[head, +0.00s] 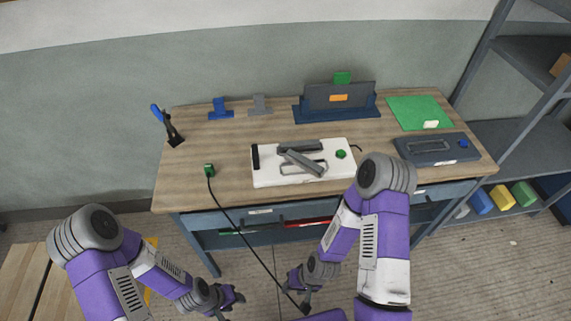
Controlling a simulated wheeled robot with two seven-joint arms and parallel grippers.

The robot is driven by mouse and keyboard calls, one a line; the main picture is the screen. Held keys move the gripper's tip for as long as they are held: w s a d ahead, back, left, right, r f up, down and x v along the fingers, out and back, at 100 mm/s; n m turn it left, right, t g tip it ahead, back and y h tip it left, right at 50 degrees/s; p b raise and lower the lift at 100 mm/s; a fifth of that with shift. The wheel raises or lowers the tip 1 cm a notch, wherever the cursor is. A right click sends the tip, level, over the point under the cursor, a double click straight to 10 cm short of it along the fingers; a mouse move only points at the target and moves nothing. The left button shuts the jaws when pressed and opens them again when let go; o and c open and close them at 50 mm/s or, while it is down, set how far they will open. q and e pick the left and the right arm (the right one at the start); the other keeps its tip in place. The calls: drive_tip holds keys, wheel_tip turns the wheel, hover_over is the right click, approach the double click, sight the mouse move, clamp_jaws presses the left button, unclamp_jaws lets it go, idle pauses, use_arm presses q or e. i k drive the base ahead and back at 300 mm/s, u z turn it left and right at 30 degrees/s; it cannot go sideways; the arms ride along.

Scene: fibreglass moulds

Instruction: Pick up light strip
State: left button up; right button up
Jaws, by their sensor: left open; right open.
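A white mould panel (270,179) lies on the wooden workbench (225,145), with a round green knob on its right. Two grey bars lie on it: one (318,145) along its back edge, the other (305,163) slanting across the middle. Either could be the light strip; I cannot tell which. A short black piece (255,157) stands at the panel's left end. My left gripper (231,301) is open and empty, low in front of the bench. My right gripper (297,293) is also open, near the hanging cable; both are well away from the bars.
A black cable (240,231) runs from a green plug (209,170) over the bench's front edge. A dark panel (437,149) lies at right, a green mat (418,112) behind it. A blue stand (337,110) is at the back. A blue-handled tool (166,124) stands at left.

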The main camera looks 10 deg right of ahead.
sight(315, 170)
drive_tip(key=u, duration=2.15)
drive_tip(key=k, duration=1.45)
drive_tip(key=z, duration=1.9)
drive_tip(key=i, duration=0.35)
drive_tip(key=u, duration=0.15)
